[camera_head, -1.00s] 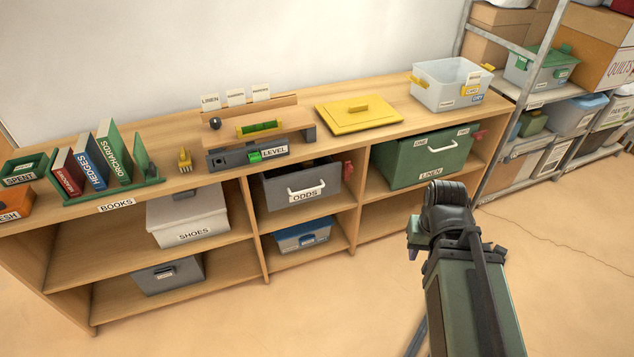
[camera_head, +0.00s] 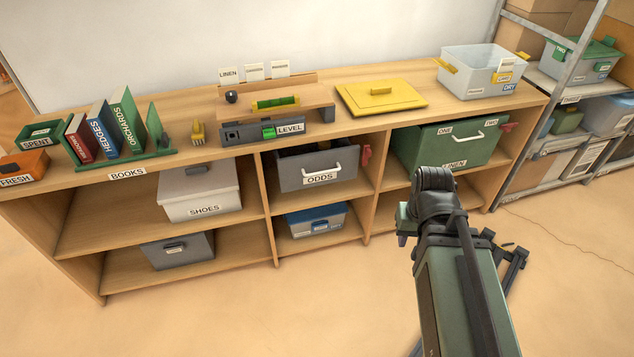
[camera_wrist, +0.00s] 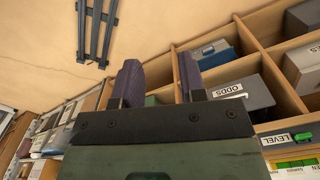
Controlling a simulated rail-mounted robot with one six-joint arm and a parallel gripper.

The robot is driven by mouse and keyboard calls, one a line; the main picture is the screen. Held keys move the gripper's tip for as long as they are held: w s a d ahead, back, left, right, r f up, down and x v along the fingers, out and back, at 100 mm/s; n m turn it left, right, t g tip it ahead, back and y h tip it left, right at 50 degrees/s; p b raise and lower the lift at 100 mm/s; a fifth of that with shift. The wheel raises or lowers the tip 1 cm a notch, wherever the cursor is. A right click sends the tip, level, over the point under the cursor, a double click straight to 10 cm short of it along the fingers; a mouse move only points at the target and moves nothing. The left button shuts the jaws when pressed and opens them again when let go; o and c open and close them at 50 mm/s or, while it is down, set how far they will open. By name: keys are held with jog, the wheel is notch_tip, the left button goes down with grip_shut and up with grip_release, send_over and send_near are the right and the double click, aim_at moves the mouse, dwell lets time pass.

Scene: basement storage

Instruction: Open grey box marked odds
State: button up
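The dark grey box marked ODDS (camera_head: 298,176) sits in the upper middle compartment of the wooden shelf unit, with a white handle (camera_head: 320,170) on its front. A red piece (camera_head: 366,155) shows at its right side. The box looks shut. It also appears, tilted, at the right of the wrist view (camera_wrist: 262,100). My gripper (camera_wrist: 160,82) has its two dark fingers apart with nothing visible between them. In the head view my gripper is mostly hidden by my arm, in front of the shelf and to the right of the box, apart from it.
A green LINEN box (camera_head: 425,150) fills the compartment to the right. A blue-lidded box (camera_head: 316,222) is below, and a SHOES box (camera_head: 200,192) is to the left. A LEVEL block (camera_head: 240,134) and yellow lid (camera_head: 380,97) lie on top.

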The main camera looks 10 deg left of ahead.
jog(key=w+a+f+b, duration=0.3)
jog(key=f+b, duration=0.5)
jog(key=f, duration=0.2)
jog(key=m+t+y+b, duration=0.9)
jog(key=m+t+b, duration=0.35)
jog(key=b, duration=1.25)
send_near(322, 172)
jog(key=shift+n+t+h, duration=0.25)
jog(key=shift+h, duration=0.05)
jog(key=x, duration=0.3)
jog(key=b+x, duration=0.1)
jog(key=x, duration=0.3)
jog(key=b+x, duration=0.1)
jog(key=x, duration=0.2)
jog(key=shift+w+a+f, duration=0.1)
jog(key=shift+a+f, duration=0.15)
jog(key=shift+f, duration=0.1)
grip_shut()
